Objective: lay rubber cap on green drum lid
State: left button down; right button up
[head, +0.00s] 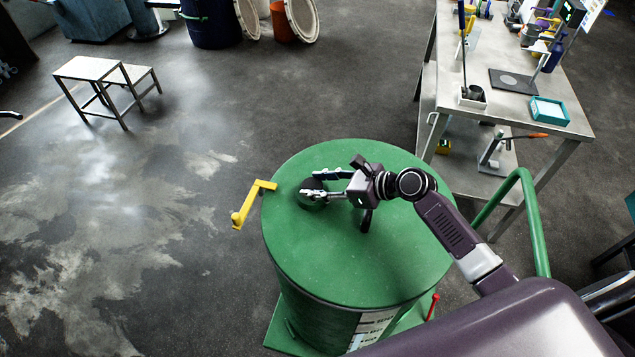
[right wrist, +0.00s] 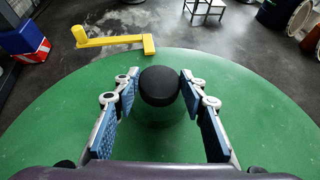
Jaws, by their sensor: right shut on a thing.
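The rubber cap (right wrist: 160,86) is a black, round, short cylinder. It sits between the fingertips of my right gripper (right wrist: 159,88), which is shut on its sides. In the head view the cap (head: 311,200) shows dark and partly covered by the fingers of the right gripper (head: 311,184). The green drum lid (head: 340,270) is a wide round top, and the cap is over its left part. A dark patch shows on the lid under the cap; I cannot tell whether the cap touches the lid. My left gripper is not in view.
A yellow crank handle (head: 253,203) stands at the drum's left edge. A green curved rail (head: 530,215) rises right of the drum. A metal workbench (head: 520,115) with tools stands behind right. A step stool (head: 90,70) is far left. Much of the lid is bare.

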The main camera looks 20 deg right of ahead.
jog(key=shift+f, duration=0.25)
jog(key=o, duration=1.1)
jog(key=shift+r, duration=0.1)
jog(key=shift+r, duration=0.25)
jog(key=b+v, duration=0.1)
jog(key=v, duration=1.1)
jog(key=shift+r, duration=0.25)
